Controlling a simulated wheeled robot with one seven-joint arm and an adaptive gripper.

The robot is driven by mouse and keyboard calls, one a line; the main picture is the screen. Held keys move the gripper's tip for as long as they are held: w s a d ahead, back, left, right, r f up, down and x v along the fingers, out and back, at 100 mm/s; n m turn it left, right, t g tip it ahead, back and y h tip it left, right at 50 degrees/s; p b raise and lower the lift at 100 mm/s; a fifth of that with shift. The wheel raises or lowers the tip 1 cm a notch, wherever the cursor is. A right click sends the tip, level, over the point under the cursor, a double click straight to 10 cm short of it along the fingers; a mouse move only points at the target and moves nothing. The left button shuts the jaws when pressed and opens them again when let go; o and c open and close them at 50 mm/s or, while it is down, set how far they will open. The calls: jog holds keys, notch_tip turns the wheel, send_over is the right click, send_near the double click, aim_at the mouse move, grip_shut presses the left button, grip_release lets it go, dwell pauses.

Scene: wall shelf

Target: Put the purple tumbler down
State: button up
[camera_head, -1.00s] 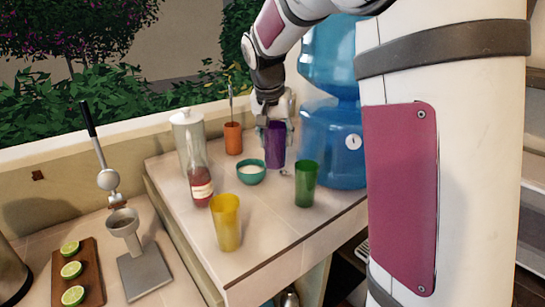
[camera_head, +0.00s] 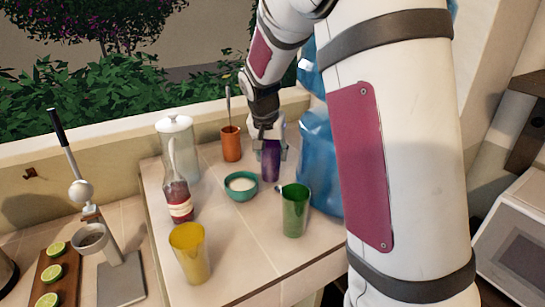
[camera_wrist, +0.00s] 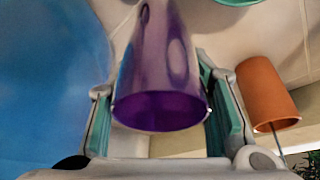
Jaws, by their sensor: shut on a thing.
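The purple tumbler (camera_head: 271,162) is upright at the back of the raised tiled counter (camera_head: 225,243), right of the teal bowl (camera_head: 241,193). My gripper (camera_head: 271,146) is shut on it from behind and above. In the wrist view the purple tumbler (camera_wrist: 165,60) is between the two fingers of my gripper (camera_wrist: 163,100), its open rim towards the camera. I cannot tell whether its base touches the counter.
A green tumbler (camera_head: 294,214) stands in front and to the right, a yellow tumbler (camera_head: 189,255) front left. An orange cup (camera_head: 231,145), a red bottle (camera_head: 178,195) and a white-lidded jar (camera_head: 175,145) stand left.

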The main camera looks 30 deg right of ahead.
jog(key=shift+f, duration=0.8)
jog(key=shift+f, duration=0.1)
jog(key=o, duration=1.3)
jog(key=shift+f, duration=0.1)
jog(key=shift+o, duration=0.2)
